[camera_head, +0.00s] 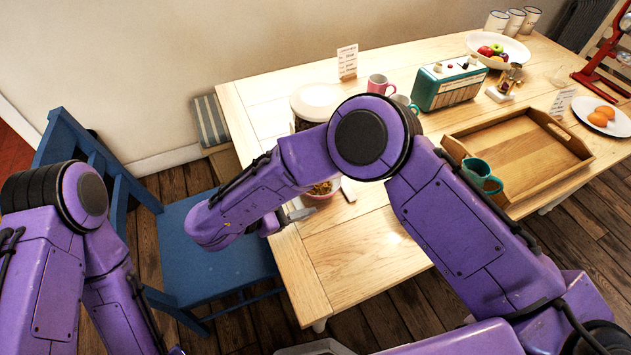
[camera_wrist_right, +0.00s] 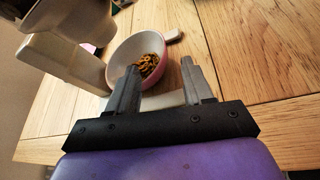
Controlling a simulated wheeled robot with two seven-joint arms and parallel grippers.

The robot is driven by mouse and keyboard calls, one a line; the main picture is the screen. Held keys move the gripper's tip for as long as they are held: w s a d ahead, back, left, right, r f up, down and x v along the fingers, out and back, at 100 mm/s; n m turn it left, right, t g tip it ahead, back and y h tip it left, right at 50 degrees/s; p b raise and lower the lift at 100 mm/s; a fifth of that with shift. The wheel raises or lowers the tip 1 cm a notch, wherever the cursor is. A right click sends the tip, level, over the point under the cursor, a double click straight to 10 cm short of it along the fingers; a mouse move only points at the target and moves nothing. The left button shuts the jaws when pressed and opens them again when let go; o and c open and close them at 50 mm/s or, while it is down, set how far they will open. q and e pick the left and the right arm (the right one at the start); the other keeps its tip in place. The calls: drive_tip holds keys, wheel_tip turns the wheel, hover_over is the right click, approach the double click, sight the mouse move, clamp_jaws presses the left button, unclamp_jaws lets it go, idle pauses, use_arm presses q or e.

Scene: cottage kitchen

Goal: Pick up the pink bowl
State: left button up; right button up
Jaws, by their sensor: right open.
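The pink bowl (camera_head: 322,190) stands upright on the table in the head view, partly hidden behind my right arm. The right wrist view shows the bowl (camera_wrist_right: 126,53) with a pale inside, a pink outside and small brown rings of food in it. My right gripper (camera_head: 299,214) is just in front of the bowl, near the table's left end. In the right wrist view, the open fingers of the right gripper (camera_wrist_right: 161,72) point at the bowl's near side, with nothing held between them; contact cannot be told. My left arm is at the left, its gripper out of view.
A white-lidded container (camera_head: 316,101) stands behind the bowl. A pink mug (camera_head: 379,84), green radio (camera_head: 447,86) and wooden tray (camera_head: 556,178) with a teal mug (camera_head: 481,175) are farther right. A blue chair (camera_head: 205,255) is at the table's left end. The front table area is clear.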

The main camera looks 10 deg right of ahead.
drive_tip(key=p+x, duration=0.1)
drive_tip(key=x, duration=0.4)
drive_tip(key=p+x, duration=0.1)
drive_tip(key=x, duration=0.2)
drive_tip(key=shift+s+d+r+p, duration=0.15)
drive_tip(key=shift+s+r+p, duration=0.1)
drive_tip(key=shift+s+p, duration=0.1)
drive_tip(key=shift+w+d+f, duration=0.1)
drive_tip(key=shift+d, duration=0.05)
clamp_jaws()
